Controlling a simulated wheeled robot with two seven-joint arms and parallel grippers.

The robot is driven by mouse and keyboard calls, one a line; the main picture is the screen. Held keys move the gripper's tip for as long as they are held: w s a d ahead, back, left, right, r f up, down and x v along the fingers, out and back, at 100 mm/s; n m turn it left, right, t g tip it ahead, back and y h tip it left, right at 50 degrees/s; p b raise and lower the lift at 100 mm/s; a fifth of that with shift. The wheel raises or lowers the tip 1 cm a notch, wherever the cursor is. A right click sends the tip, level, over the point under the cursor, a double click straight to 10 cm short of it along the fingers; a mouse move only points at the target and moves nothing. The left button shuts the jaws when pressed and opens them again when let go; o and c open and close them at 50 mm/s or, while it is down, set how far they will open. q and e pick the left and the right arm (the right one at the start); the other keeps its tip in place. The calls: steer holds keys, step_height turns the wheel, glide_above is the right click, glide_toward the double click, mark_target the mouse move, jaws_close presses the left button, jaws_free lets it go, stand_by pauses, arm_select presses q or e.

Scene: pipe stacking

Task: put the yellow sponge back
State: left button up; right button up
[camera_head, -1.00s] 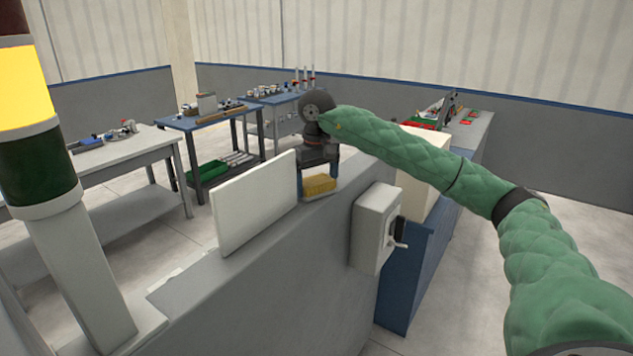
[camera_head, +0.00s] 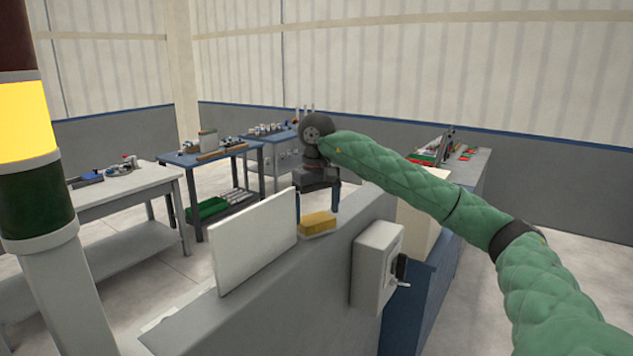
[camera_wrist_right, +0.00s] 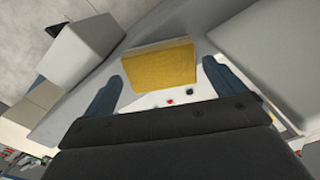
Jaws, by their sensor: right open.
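The yellow sponge (camera_head: 318,223) lies on top of the grey low wall (camera_head: 275,295), beside the right end of an upright white panel (camera_head: 254,243). My right gripper (camera_head: 317,208) is open just above the sponge, its two blue fingers pointing down. In the right wrist view the sponge (camera_wrist_right: 160,62) lies ahead of the open fingers, within the gap between them in the picture, and nothing is gripped. My left gripper is not in view.
A grey switch box (camera_head: 376,268) is fixed to the wall's right side. A stack light (camera_head: 38,215) stands at the left. Workbenches (camera_head: 118,195) with parts stand behind. A blue cabinet (camera_head: 415,290) is to the right of the wall.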

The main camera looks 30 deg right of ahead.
mark_target(317, 219)
step_height(317, 219, up, 9)
steer(key=shift+f+b, duration=0.15)
steer(key=shift+b, duration=0.15)
stand_by(0.5)
stand_by(0.7)
